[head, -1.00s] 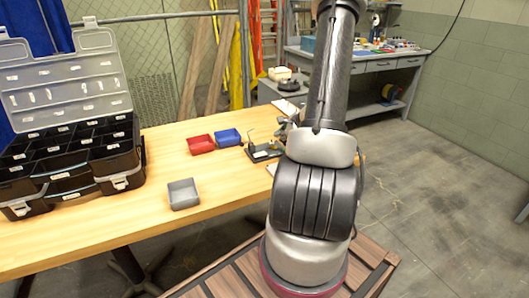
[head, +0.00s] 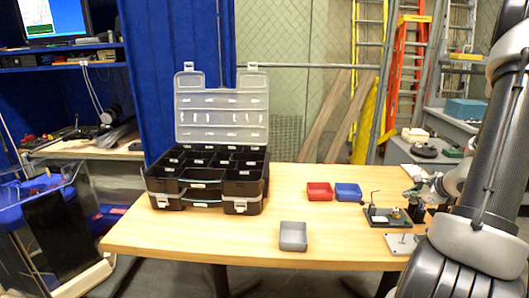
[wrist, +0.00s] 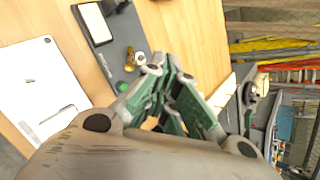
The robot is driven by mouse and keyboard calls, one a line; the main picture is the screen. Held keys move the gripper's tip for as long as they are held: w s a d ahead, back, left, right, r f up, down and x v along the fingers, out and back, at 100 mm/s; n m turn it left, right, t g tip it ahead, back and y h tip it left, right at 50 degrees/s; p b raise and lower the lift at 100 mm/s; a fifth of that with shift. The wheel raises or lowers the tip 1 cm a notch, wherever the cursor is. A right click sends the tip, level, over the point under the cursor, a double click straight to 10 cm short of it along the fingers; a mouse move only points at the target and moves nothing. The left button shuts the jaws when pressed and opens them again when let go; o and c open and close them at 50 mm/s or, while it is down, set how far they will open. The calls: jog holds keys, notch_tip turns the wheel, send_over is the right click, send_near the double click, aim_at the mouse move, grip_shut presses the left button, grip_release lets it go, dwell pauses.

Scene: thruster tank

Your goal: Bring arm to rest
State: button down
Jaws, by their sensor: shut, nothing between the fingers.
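My arm stands at the right edge of the head view, and my gripper (head: 418,188) is partly visible there, over the right end of the table. In the wrist view my gripper (wrist: 172,82) has green and grey fingers drawn together, with nothing seen held between them. Below and beside it lie a dark fixture plate (wrist: 106,30) with a small brass part (wrist: 138,58) and a white plate (wrist: 42,88). The dark fixture (head: 385,217) also shows in the head view, just left of my gripper.
The wooden table (head: 200,242) carries an open black organizer case (head: 205,185), a grey bin (head: 293,236), a red bin (head: 319,191) and a blue bin (head: 348,192). A tank (head: 50,235) stands at the left. Ladders and a workbench are behind at the right.

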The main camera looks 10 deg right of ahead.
jog(key=s+a+r+n+g+y, duration=0.2)
jog(key=s+a+r+n+g, duration=0.1)
jog(key=s+a+n, duration=0.35)
jog(key=s+a+r+n+g+y, duration=0.2)
jog(key=s+a+r+n+y, duration=0.1)
jog(key=s+a+n, duration=0.4)
jog(key=s+a+r+n+h, duration=0.2)
jog(key=s+a+r+n, duration=0.2)
jog(key=a+r+n, duration=0.2)
jog(key=s+a+r+n+h, duration=0.3)
jog(key=a+r+n, duration=0.3)
jog(key=r, duration=0.5)
jog(key=shift+s+n, duration=0.85)
jog(key=shift+d, duration=0.1)
